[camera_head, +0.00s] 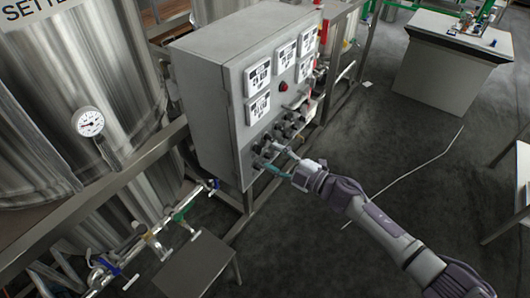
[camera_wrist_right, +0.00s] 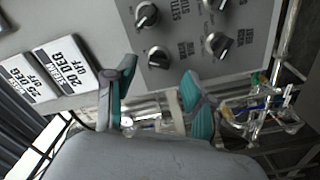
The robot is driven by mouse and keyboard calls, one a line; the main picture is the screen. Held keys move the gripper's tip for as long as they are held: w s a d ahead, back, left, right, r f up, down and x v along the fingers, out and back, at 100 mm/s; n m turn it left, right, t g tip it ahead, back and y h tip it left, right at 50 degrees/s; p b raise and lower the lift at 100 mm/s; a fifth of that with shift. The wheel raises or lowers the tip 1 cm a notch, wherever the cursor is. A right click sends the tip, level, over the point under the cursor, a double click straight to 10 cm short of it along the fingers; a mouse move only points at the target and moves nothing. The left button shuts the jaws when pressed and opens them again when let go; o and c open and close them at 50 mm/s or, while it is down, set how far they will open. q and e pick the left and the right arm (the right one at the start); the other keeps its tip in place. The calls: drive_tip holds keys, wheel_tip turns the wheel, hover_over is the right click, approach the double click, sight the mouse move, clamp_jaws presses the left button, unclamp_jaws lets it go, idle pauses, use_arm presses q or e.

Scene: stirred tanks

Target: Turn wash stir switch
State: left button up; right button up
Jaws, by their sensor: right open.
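The grey control box (camera_head: 213,85) carries several dark rotary switches low on its front face. In the right wrist view several black and silver knobs show on the grey panel: an upper left knob (camera_wrist_right: 146,15), a lower left knob (camera_wrist_right: 159,57) and a right knob (camera_wrist_right: 218,43). Their labels are upside down and too small to read surely, so I cannot tell which is the wash stir switch. My right gripper (camera_head: 272,157) is open at the box's lower front; its teal fingers (camera_wrist_right: 160,72) stand apart on either side of the lower left knob, apparently empty. My left gripper is not in view.
White labelled plates (camera_head: 257,77) and a red button (camera_head: 283,86) sit above the switches. A steel tank (camera_head: 70,80) with a gauge (camera_head: 90,121) stands at left. Pipes with coloured valves (camera_head: 150,235) run below. Open floor lies right, before a grey bench (camera_head: 445,75).

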drive_tip(key=v, duration=0.8)
drive_tip(key=d+f+m+t+h, duration=0.1)
drive_tip(key=d+f+m+h, duration=0.3)
drive_tip(key=f, duration=0.4)
drive_tip(key=d+f+m+t+h, duration=0.1)
drive_tip(key=d+f+m+h, duration=0.3)
drive_tip(key=f, duration=0.5)
drive_tip(key=s+d+f+m+g+h, duration=0.1)
drive_tip(key=s+d+f+m+h, duration=0.15)
drive_tip(key=s+f, duration=0.4)
drive_tip(key=s+d+f+m+g+h, duration=0.1)
drive_tip(key=s+d+f+m, duration=0.25)
drive_tip(key=f, duration=0.55)
drive_tip(key=s+f+m+g+h, duration=0.1)
drive_tip(key=s+f, duration=0.4)
drive_tip(key=s, duration=0.7)
drive_tip(key=s+f+m+g+h, duration=0.1)
drive_tip(key=s+f+m+g, duration=0.2)
drive_tip(key=s, duration=0.9)
drive_tip(key=s+f+m+g+h, duration=0.1)
drive_tip(key=s+f+m+g, duration=0.1)
drive_tip(key=s+f+g, duration=0.3)
drive_tip(key=s+f, duration=0.4)
drive_tip(key=s, duration=0.3)
drive_tip(key=shift+s+g+b, duration=0.3)
drive_tip(key=shift+s+b, duration=0.05)
drive_tip(key=shift+a, duration=0.15)
